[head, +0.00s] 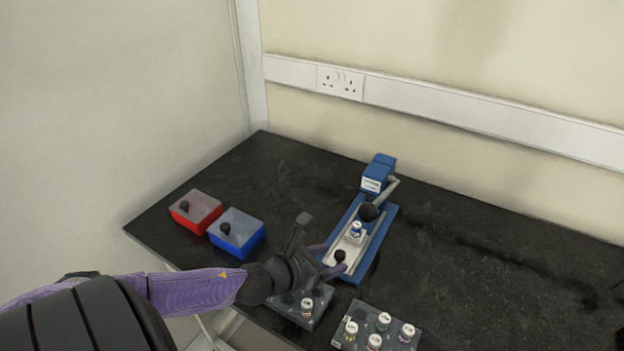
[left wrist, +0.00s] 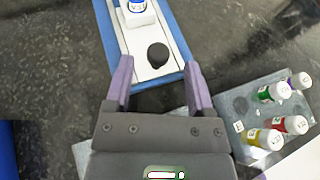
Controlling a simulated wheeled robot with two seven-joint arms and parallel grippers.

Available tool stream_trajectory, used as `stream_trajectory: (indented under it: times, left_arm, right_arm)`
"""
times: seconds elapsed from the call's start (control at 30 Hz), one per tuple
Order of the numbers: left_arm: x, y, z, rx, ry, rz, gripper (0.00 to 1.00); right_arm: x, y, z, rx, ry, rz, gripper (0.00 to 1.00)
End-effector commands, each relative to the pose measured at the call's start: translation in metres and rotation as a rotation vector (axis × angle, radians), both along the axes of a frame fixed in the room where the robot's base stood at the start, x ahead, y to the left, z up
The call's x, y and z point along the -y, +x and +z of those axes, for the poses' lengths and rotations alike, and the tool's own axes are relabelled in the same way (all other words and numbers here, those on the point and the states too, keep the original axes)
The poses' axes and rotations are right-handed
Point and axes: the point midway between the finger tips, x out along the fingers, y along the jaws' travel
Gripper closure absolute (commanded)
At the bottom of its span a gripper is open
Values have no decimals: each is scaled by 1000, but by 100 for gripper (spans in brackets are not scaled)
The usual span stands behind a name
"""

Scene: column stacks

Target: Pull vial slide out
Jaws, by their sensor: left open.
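The vial slide (head: 349,246) is a pale plate on the blue base of a press-like device (head: 374,254). A capped vial (head: 357,229) stands on the slide, and a black round knob (head: 340,255) is at its near end. In the left wrist view the knob (left wrist: 158,55) lies just beyond and between my fingertips, and the vial (left wrist: 137,8) is cut by the top edge. My left gripper (head: 322,258) is open at the near end of the slide; its fingers (left wrist: 158,75) are apart with nothing between them. My right gripper is out of view.
A red box (head: 196,211) and a blue box (head: 237,232), each with a lid and black knob, stand at left. A grey rack (head: 380,344) with several vials is at the front; another rack (head: 318,303) with a vial lies under my left arm. The right side is mostly clear.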

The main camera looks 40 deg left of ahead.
Motion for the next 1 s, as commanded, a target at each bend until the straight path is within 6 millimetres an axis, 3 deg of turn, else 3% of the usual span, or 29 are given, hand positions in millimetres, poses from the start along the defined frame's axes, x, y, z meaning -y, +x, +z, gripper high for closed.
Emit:
stream_trajectory:
  times: [0.2,0.4,1.0]
  left_arm:
    - [-6,-41,18,-4,-4,1,31]
    - [-10,-66,28,-3,-4,2,31]
    - [-11,-70,29,-1,-1,0,31]
  right_arm:
    - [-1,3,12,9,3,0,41]
    - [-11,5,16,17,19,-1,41]
    - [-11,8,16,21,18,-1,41]
